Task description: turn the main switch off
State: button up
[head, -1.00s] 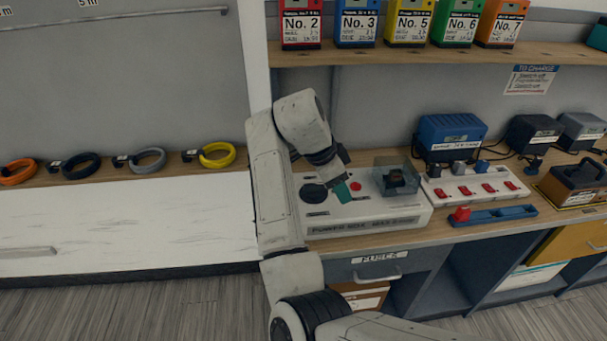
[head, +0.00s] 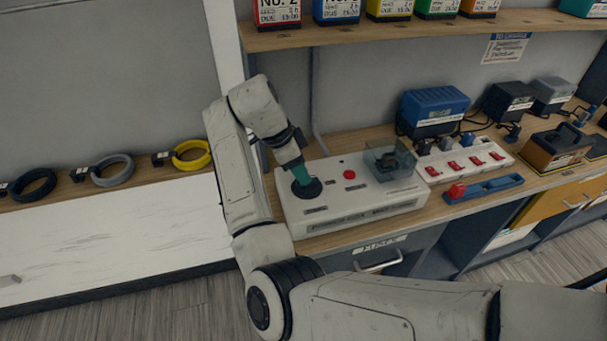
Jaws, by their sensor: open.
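The white power box (head: 330,216) stands on the wooden bench. On its top are a round black knob (head: 312,190) at the left, a red button (head: 349,174) in the middle, and a clear cover (head: 403,162) over a dark switch part (head: 383,159) at the right. No readable label shows which one is the main switch. My gripper (head: 301,177), with teal fingers, points down at the black knob and partly hides it. Its fingers are open; whether they touch the knob is unclear.
A white power strip (head: 462,162) with red switches and a blue tray (head: 484,190) with a red piece lie right of the box. Chargers (head: 434,110) stand behind. A shelf (head: 400,31) with labelled packs hangs above. Cable coils (head: 192,154) lie at the left.

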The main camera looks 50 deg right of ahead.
jog(key=shift+x, duration=1.6)
grip_shut()
